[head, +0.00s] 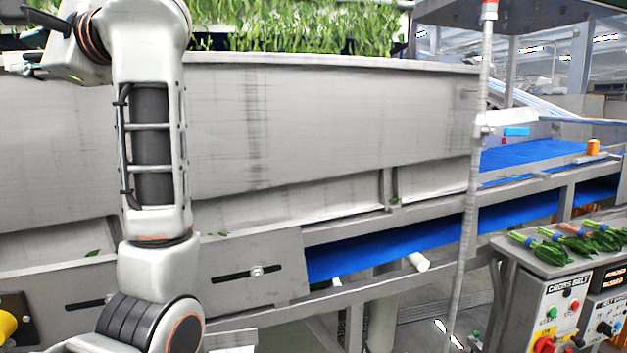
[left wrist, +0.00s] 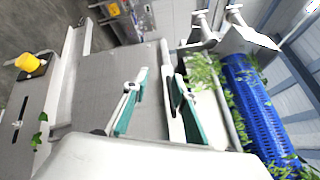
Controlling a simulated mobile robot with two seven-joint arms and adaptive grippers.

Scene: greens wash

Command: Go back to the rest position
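My left arm rises in front of the machine at the left of the head view. My left gripper (head: 22,40) is at the top left of that view, partly cut off by the edge, level with the upper rim of the metal trough. In the left wrist view the left gripper (left wrist: 160,86) has its two teal-padded fingers apart. Nothing is between them; a grey metal panel lies beyond. My right gripper is in neither view.
The grey trough wall (head: 320,110) spans behind my arm, with loose green leaves (head: 290,28) above it. A thin upright pole (head: 474,180) stands right of centre. Blue belts (head: 530,153) run behind it. Bunches of greens (head: 545,248) lie on the control box (head: 548,305) at lower right.

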